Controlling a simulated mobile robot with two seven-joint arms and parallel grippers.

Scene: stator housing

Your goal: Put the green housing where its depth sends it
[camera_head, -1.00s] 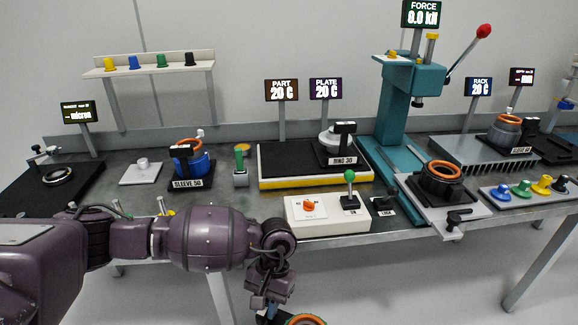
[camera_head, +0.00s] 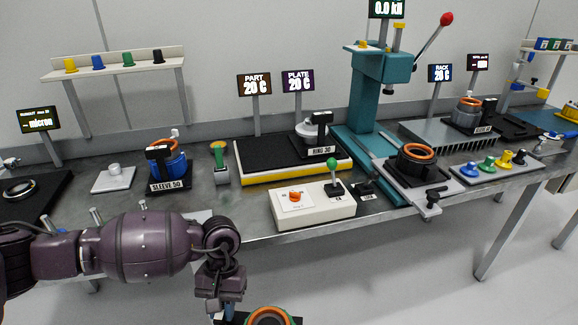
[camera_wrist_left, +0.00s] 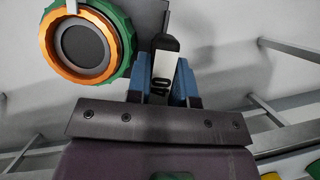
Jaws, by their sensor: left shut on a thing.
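The green housing (camera_wrist_left: 121,26) shows in the left wrist view as a green ring with an orange inner ring around a dark round bore. In the head view its top (camera_head: 270,317) is at the bottom edge, mostly cut off. My left gripper (camera_head: 229,308) is in front of the bench, next to the housing. In the left wrist view its blue fingers (camera_wrist_left: 161,88) are shut on a pale upright handle with dark marks, on the dark carrier beside the housing. The housing's depth cannot be read. My right gripper is not in view.
The floor before the bench is clear.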

